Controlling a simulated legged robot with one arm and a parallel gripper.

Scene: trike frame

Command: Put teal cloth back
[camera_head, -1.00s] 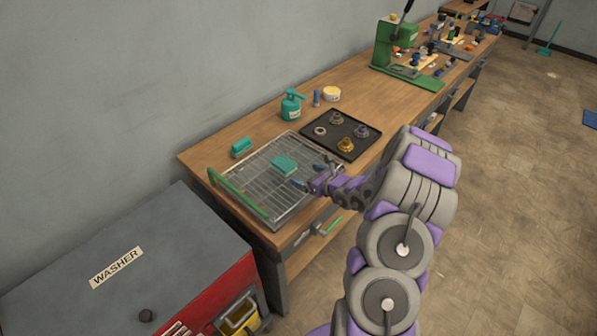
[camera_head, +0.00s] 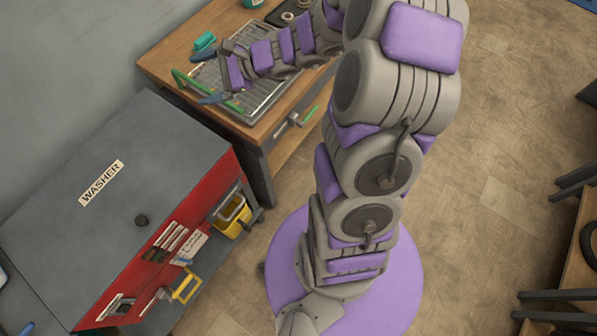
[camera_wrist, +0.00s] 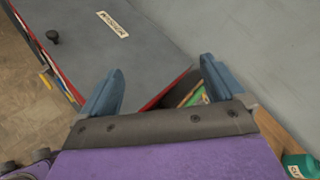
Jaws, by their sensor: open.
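No teal cloth can be made out for certain now. A small teal block-like item (camera_head: 204,40) lies on the bench behind the wire rack (camera_head: 262,93); I cannot tell if it is cloth. The teal piece seen earlier on the rack is not visible, and my arm covers part of that area. My gripper (camera_head: 210,77) is above the rack's left end, near its green handle. In the wrist view my gripper (camera_wrist: 161,65) is open, with nothing visible between its blue fingers. A teal thing with a white mark (camera_wrist: 300,166) shows at the lower right corner.
The grey and red washer (camera_head: 95,215) stands left of the wooden bench (camera_head: 163,62); its top fills the upper left of the wrist view. A yellow bucket (camera_head: 232,215) hangs at its side. A dark tray (camera_head: 280,15) is at the top. Another bench (camera_head: 572,262) stands at right.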

